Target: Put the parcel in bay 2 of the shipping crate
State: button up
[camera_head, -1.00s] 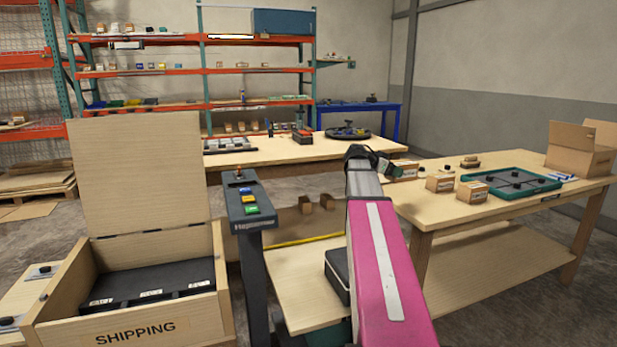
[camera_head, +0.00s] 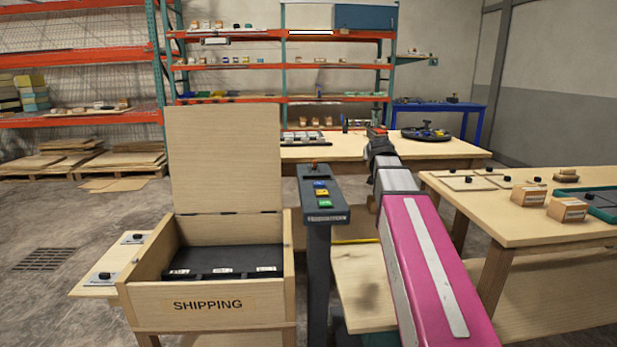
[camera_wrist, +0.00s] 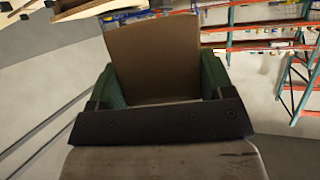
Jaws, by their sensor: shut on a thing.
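The shipping crate (camera_head: 207,308) stands left of centre in the head view, its lid (camera_head: 224,160) raised. Inside is a black insert (camera_head: 225,258) with three white labels along its front edge, too small to read. My gripper (camera_wrist: 160,84) is shut on the brown parcel (camera_wrist: 152,55) in the wrist view, a green finger on each side. In the head view, my arm reaches away to the right of the crate; the parcel cannot be made out there.
A dark console post (camera_head: 322,196) with coloured buttons stands between crate and arm. A right table (camera_head: 500,224) bears small boxes (camera_head: 528,194) and a green tray (camera_head: 602,200). A long bench (camera_head: 350,152) and shelving stand behind. Floor is open at left.

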jog(key=a+r+n+y, duration=0.2)
jog(key=a, duration=0.4)
jog(key=shift+a+r+y, duration=0.3)
jog(key=shift+a, duration=0.05)
jog(key=shift+d, duration=0.15)
jog(key=m+g+h, duration=1.2)
jog(key=m+h, duration=0.2)
jog(key=m, duration=0.3)
send_over(495, 218)
jog(key=f, duration=1.2)
jog(key=shift+w+a+f, duration=0.2)
jog(key=shift+f, duration=0.05)
jog(key=shift+d+f, duration=0.25)
jog(key=shift+d, duration=0.05)
jog(key=shift+f, duration=1.95)
